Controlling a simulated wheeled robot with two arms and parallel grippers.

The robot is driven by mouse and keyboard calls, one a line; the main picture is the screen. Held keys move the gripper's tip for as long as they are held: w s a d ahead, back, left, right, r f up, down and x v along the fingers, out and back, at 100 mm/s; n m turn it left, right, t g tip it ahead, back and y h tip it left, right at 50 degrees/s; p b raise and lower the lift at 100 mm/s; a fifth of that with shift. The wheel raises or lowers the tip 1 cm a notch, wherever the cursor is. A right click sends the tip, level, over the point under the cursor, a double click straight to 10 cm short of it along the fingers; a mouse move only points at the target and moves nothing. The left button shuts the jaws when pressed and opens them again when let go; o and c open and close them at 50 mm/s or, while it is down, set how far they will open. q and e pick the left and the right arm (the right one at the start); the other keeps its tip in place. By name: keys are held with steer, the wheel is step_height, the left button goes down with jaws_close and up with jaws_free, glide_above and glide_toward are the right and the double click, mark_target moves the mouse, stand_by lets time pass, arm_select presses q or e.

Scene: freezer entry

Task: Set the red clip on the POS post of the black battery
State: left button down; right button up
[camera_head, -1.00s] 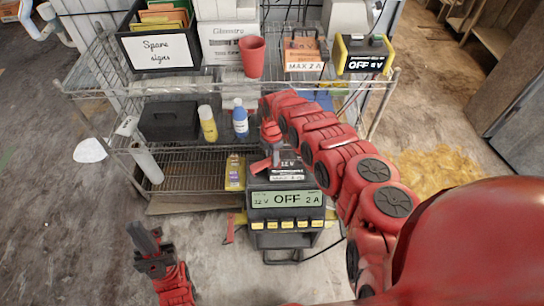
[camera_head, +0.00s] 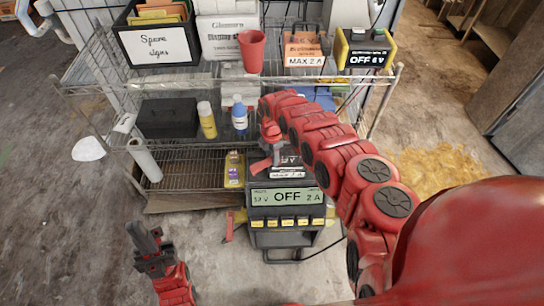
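The black battery (camera_head: 289,172) stands on the cart behind the grey charger (camera_head: 286,196), which reads OFF 2 A. The battery's top and posts are small and partly hidden by my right arm, so I cannot make out the POS mark. My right gripper (camera_head: 272,152) is over the battery's left part, with the red clip (camera_head: 260,167) at its fingers. The clip appears held; whether it touches a post cannot be told. My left gripper (camera_head: 147,243) is low at the left, away from the cart, with nothing visible in it; its finger gap is unclear.
A wire shelf rack (camera_head: 190,167) stands behind, with a red cup (camera_head: 251,51), an orange charger (camera_head: 303,48) and a yellow-black charger (camera_head: 364,50) on top. A yellow bottle (camera_head: 206,120) and a blue bottle (camera_head: 239,117) stand below.

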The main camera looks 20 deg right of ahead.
steer(key=o, duration=0.5)
steer(key=shift+r, duration=0.1)
step_height(320, 180, up, 17)
steer(key=shift+r+p, duration=0.15)
steer(key=shift+p, duration=0.15)
steer(key=shift+s, duration=0.1)
stand_by(0.6)
